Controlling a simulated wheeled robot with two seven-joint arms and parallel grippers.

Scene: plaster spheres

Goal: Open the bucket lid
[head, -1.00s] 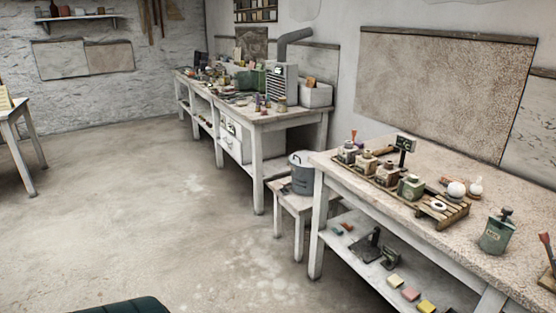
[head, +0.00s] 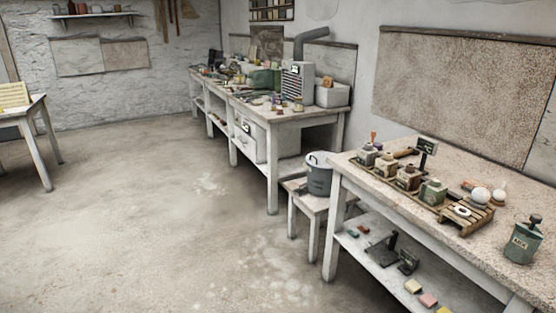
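A grey bucket (head: 319,178) stands upright on a small white stool (head: 309,201) in the gap between two workbenches. A lighter round lid (head: 319,158) appears to sit on top of it; at this distance I cannot tell how it is fastened. Neither of my grippers shows in the head view, so I cannot see whether they are open or shut.
The right workbench (head: 400,203) carries several small containers, white plaster spheres (head: 480,195) on a wooden rack and a green MIX can (head: 522,240). A long cluttered bench (head: 283,116) runs behind the stool. The concrete floor (head: 160,215) at left and centre is clear.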

